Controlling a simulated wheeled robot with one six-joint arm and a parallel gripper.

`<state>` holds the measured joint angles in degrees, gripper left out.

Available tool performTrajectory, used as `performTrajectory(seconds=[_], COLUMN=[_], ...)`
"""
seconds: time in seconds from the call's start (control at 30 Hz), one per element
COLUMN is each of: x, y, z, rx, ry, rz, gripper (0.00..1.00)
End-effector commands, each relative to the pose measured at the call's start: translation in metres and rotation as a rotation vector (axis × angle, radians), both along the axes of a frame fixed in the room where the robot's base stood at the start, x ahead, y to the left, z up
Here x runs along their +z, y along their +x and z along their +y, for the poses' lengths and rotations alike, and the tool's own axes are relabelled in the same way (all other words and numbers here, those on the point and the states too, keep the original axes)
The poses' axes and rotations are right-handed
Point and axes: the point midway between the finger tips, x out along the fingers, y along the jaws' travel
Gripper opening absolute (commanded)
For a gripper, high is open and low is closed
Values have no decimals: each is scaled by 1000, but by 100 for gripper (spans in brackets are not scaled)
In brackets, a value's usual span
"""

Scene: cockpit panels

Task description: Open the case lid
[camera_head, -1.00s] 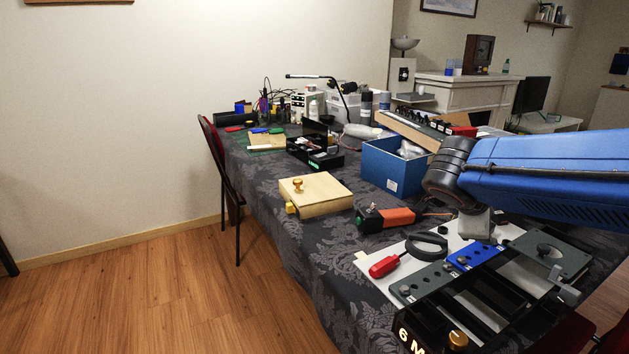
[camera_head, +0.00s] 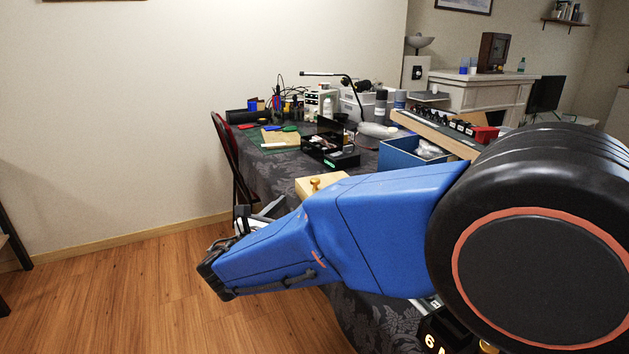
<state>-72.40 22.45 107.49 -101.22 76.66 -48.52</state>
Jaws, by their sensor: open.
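The pale wooden case (camera_head: 312,186) sits on the cloth-covered table, mostly hidden behind my blue arm. Only its back part shows, with an orange-brass knob (camera_head: 314,184) on its top. The lid looks shut. My gripper (camera_head: 243,218) is at the far end of my arm, left of the case and near the table's left edge. It is partly hidden by my wrist and is open. It looks apart from the case, but the exact distance cannot be told.
A black open box (camera_head: 330,145), a blue bin (camera_head: 410,153) and a green mat (camera_head: 275,138) lie farther back on the table. A red-framed chair (camera_head: 228,150) stands at the table's left side, close behind my gripper. Wooden floor lies free at left.

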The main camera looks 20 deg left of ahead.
Motion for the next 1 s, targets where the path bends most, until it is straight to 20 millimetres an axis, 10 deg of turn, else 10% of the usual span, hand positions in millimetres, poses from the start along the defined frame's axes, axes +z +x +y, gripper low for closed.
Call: performTrajectory(seconds=[1.0], x=[0], y=[153], z=[2], rx=[2], ry=[-4], rz=[-3], gripper=[43])
